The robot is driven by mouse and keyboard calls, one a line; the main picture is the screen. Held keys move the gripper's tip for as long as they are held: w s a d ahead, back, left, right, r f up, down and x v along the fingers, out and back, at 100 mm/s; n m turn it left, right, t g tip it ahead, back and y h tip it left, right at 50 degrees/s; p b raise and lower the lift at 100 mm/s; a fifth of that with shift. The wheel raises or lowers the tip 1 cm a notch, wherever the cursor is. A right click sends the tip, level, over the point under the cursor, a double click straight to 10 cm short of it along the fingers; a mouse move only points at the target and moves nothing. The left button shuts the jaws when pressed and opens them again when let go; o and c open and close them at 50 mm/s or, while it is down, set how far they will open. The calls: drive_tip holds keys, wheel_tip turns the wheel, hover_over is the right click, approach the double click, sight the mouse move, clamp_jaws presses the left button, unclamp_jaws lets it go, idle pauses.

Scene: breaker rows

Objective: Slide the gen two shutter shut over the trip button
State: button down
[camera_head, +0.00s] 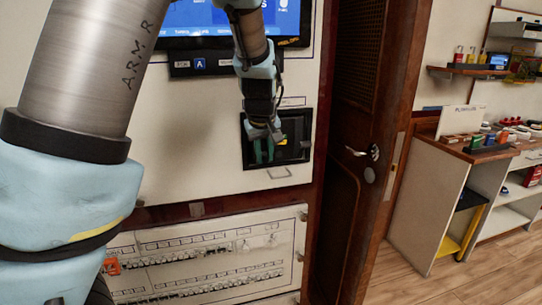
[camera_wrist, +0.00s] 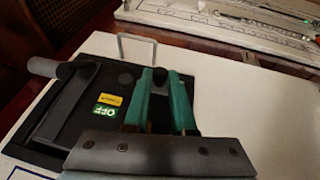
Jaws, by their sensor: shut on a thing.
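A black framed breaker panel (camera_head: 300,152) is set in the white cabinet front in the head view. My gripper (camera_head: 263,154) is at its left part. In the wrist view, my teal fingers (camera_wrist: 162,82) are shut on a small dark knob (camera_wrist: 160,76) that shows between their tips. The knob appears to belong to the shutter, but its edges blend into the black panel. A green OFF label (camera_wrist: 104,111) and a yellow label (camera_wrist: 111,99) lie left of the fingers. I cannot make out the trip button or how far the shutter is across.
A grey round-ended handle (camera_wrist: 46,67) sticks out at the panel's left in the wrist view. A metal loop handle (camera_wrist: 137,42) is beyond the panel. In the head view, a breaker row board (camera_head: 210,262) is below, and a wooden door (camera_head: 345,150) is to the right.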

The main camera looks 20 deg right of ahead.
drive_tip(key=shift+a, duration=0.2)
drive_tip(key=c, duration=0.7)
unclamp_jaws()
drive_tip(key=shift+r, duration=0.1)
drive_tip(key=shift+s+r, duration=0.2)
drive_tip(key=shift+r, duration=0.15)
drive_tip(key=b+v, duration=0.1)
drive_tip(key=v, duration=0.9)
drive_tip(key=shift+w, duration=0.1)
